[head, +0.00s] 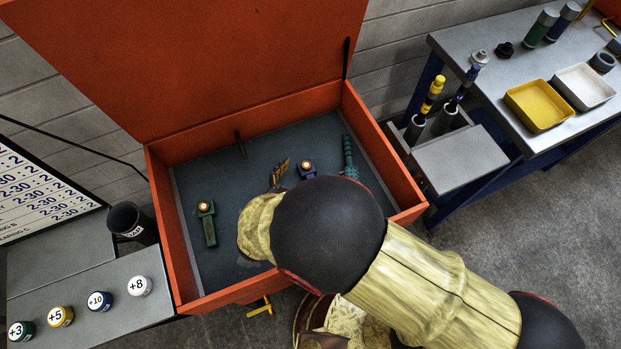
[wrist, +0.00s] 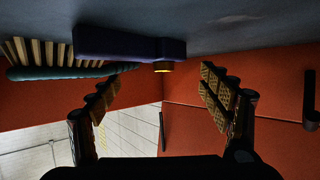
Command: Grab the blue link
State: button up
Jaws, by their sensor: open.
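The blue link (head: 307,174) lies on the dark floor of the orange-red box, with a brass-coloured ring on its end. My arm hides part of it in the head view. In the wrist view the blue link (wrist: 125,44) spans the upper left, beyond my fingertips, its brass end near the middle. My gripper (wrist: 158,86) is open and empty, its fingers spread apart below the link in the picture. In the head view my gripper (head: 279,172) shows just left of the blue link, partly hidden by my own arm.
A green link (head: 208,226) lies at the left in the box. A ribbed green piece (head: 348,156) lies right of the blue link. The box walls (head: 164,225) surround them, and the raised lid (head: 190,60) stands behind. Bare floor lies between the links.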

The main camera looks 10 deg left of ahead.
jog(key=b+x, duration=0.1)
jog(key=x, duration=0.1)
jog(key=b+x, duration=0.1)
jog(key=x, duration=0.1)
jog(key=shift+w+f, duration=0.2)
jog(key=shift+f, duration=0.2)
jog(key=shift+c, duration=0.3)
jog(key=shift+d, duration=0.1)
jog(key=c, duration=1.9)
jog(key=shift+s, duration=0.1)
jog(key=shift+c, duration=0.4)
